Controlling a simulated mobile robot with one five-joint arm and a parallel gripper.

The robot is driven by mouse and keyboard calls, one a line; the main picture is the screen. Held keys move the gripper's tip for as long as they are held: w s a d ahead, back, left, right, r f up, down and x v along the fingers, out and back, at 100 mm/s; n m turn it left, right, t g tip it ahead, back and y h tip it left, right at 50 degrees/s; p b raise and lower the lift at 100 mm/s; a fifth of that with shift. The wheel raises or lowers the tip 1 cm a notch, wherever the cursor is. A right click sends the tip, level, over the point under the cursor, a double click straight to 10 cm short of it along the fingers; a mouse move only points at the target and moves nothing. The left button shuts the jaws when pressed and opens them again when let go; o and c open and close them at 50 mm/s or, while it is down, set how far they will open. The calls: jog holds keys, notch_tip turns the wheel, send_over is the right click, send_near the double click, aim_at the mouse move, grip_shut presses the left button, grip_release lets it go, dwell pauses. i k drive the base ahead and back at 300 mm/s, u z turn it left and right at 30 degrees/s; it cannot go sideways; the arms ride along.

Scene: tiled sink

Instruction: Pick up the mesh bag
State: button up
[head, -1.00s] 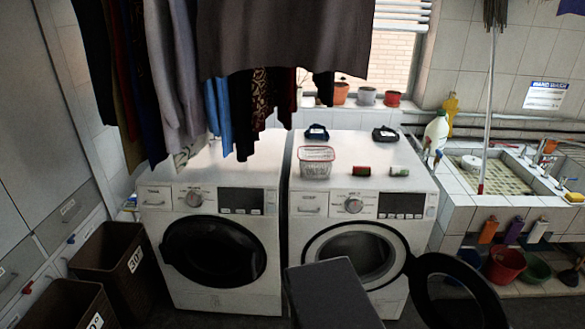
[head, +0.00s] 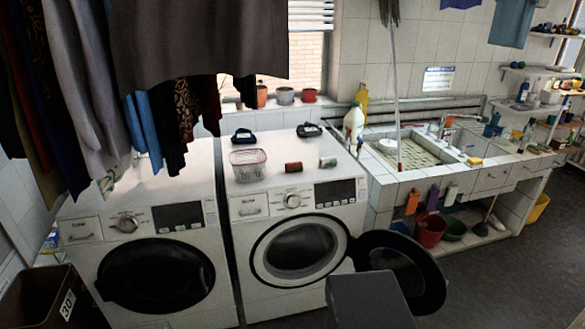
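I cannot tell for certain which thing is the mesh bag. On top of the right washing machine (head: 345,170) stands a small basket-like container with a reddish rim and meshed sides (head: 248,165). Behind it lies a small dark blue bundle (head: 242,136), and to the right a small black bundle (head: 309,130). Either bundle could be a bag, but they are too small to make out. My gripper is not in view. A dark grey block at the bottom appears to be part of my own body.
A red can (head: 293,167) and a greenish can (head: 328,163) lie in front of the bundles. The right machine's round door (head: 425,275) stands open. Hanging clothes (head: 195,35) cover the upper left.

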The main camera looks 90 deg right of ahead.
aim_at(249, 166)
jog(key=u, duration=0.15)
jog(key=k, duration=0.1)
jog(key=z, duration=2.05)
jog(key=i, duration=0.5)
jog(key=z, duration=0.05)
